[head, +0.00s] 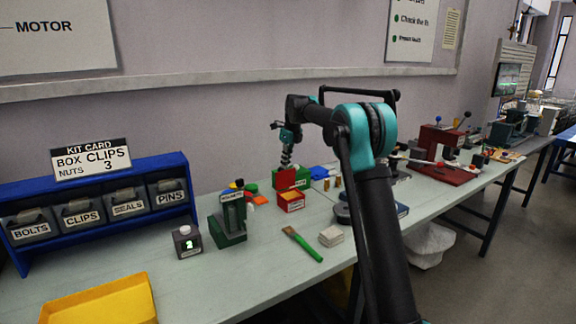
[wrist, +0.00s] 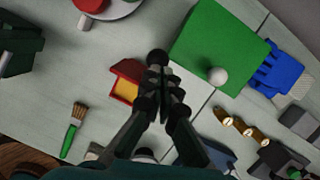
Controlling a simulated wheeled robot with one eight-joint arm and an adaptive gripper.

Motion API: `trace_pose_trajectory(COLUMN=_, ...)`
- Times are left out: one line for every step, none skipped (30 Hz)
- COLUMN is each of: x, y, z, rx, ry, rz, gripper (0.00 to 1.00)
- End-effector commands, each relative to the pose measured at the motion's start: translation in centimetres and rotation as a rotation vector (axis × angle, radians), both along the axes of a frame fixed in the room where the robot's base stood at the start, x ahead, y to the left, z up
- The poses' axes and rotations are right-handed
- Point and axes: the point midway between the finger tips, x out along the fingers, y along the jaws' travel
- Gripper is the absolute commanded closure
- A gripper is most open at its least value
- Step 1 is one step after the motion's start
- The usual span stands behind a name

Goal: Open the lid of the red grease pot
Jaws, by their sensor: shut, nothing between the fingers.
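The red grease pot (head: 291,204) stands on the bench below my gripper, with a pale label on its front. Its red lid (head: 286,180) stands up at the back, and in the wrist view the pot (wrist: 127,70) shows a yellow inside, so it is open. My gripper (wrist: 158,62) is shut and empty, pointing down beside the pot's right edge in the wrist view. In the head view my gripper (head: 286,160) is above and behind the raised lid. Whether the fingers touch the lid cannot be told.
A green box (wrist: 203,45) with a white knob is close to the right of my gripper in the wrist view. A brush (head: 301,243), pale blocks (head: 331,236) and a dark green stand (head: 231,219) are in front and left. Brass pieces (wrist: 235,123) lie nearby.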

Motion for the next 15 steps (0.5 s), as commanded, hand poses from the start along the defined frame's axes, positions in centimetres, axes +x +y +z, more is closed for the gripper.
trace_pose_trajectory(x=0.21, y=0.14, z=-0.04, rx=0.0, ry=0.0, rz=0.0, gripper=1.0)
trace_pose_trajectory(x=0.31, y=0.21, z=-0.07, rx=0.0, ry=0.0, rz=0.0, gripper=1.0)
trace_pose_trajectory(x=0.41, y=0.27, z=-0.09, rx=0.0, ry=0.0, rz=0.0, gripper=1.0)
trace_pose_trajectory(x=0.48, y=0.32, z=-0.11, rx=0.0, ry=0.0, rz=0.0, gripper=1.0)
trace_pose_trajectory(x=0.54, y=0.35, z=-0.11, rx=0.0, ry=0.0, rz=0.0, gripper=1.0)
trace_pose_trajectory(x=0.61, y=0.39, z=-0.13, rx=0.0, ry=0.0, rz=0.0, gripper=1.0)
trace_pose_trajectory(x=0.64, y=0.42, z=-0.14, rx=0.0, ry=0.0, rz=0.0, gripper=1.0)
trace_pose_trajectory(x=0.67, y=0.44, z=-0.15, rx=0.0, ry=0.0, rz=0.0, gripper=1.0)
trace_pose_trajectory(x=0.71, y=0.46, z=-0.16, rx=0.0, ry=0.0, rz=0.0, gripper=1.0)
trace_pose_trajectory(x=0.73, y=0.47, z=-0.16, rx=0.0, ry=0.0, rz=0.0, gripper=1.0)
trace_pose_trajectory(x=0.74, y=0.48, z=-0.17, rx=0.0, ry=0.0, rz=0.0, gripper=1.0)
trace_pose_trajectory(x=0.75, y=0.49, z=-0.18, rx=0.0, ry=0.0, rz=0.0, gripper=1.0)
trace_pose_trajectory(x=0.76, y=0.49, z=-0.17, rx=0.0, ry=0.0, rz=0.0, gripper=1.0)
trace_pose_trajectory(x=0.76, y=0.49, z=-0.17, rx=0.001, ry=-0.001, rz=0.0, gripper=1.0)
trace_pose_trajectory(x=0.76, y=0.5, z=-0.18, rx=0.001, ry=-0.001, rz=0.0, gripper=1.0)
